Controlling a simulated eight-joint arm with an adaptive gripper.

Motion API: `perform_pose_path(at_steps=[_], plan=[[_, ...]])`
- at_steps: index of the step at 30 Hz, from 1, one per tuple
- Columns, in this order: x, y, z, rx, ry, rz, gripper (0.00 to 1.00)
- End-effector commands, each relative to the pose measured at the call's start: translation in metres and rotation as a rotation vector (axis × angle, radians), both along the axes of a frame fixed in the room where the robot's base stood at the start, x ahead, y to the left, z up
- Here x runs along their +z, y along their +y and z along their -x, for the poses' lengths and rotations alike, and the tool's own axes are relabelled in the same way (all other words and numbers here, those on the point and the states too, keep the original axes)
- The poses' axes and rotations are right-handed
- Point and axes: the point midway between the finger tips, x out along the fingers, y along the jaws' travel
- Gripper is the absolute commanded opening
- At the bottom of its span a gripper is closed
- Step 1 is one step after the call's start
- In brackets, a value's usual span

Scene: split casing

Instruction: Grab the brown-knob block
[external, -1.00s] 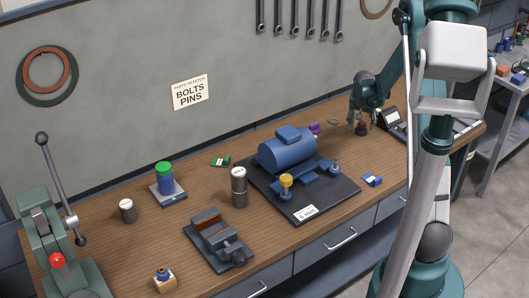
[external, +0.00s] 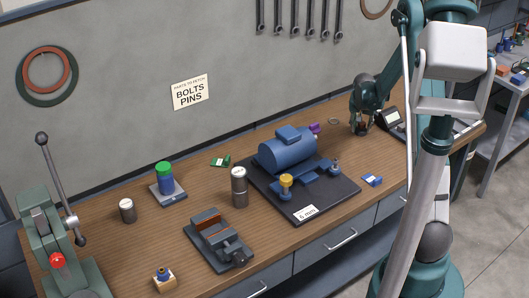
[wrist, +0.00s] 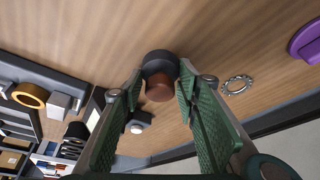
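The brown-knob block (wrist: 160,88) is a dark round piece with a brown knob, seen between the green finger pads in the wrist view. In the external view it shows small and dark (external: 361,129) at the back right of the bench, partly hidden by the fingers. My gripper (wrist: 159,80) reaches down over it, with a fingertip against each side. The fingers look closed on the dark part. Whether the block is clear of the bench cannot be told.
A metal ring (wrist: 237,85) and a purple part (wrist: 306,42) lie close by. A dark tray-like stand (external: 390,117) is just right of the block. The blue motor casing (external: 287,152) sits on a black plate to the left.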

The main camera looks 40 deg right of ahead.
Motion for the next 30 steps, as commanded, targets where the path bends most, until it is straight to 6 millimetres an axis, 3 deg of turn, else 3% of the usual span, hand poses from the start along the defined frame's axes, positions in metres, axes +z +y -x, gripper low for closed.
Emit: perform_pose_path(at_steps=[3, 17, 30], plan=[[0.000, 0.000, 0.000, 0.000, 0.000, 0.000, 0.15], [0.009, 0.000, 0.000, 0.000, 0.000, 0.000, 0.15], [0.061, 0.000, 0.000, 0.000, 0.000, 0.000, 0.15]])
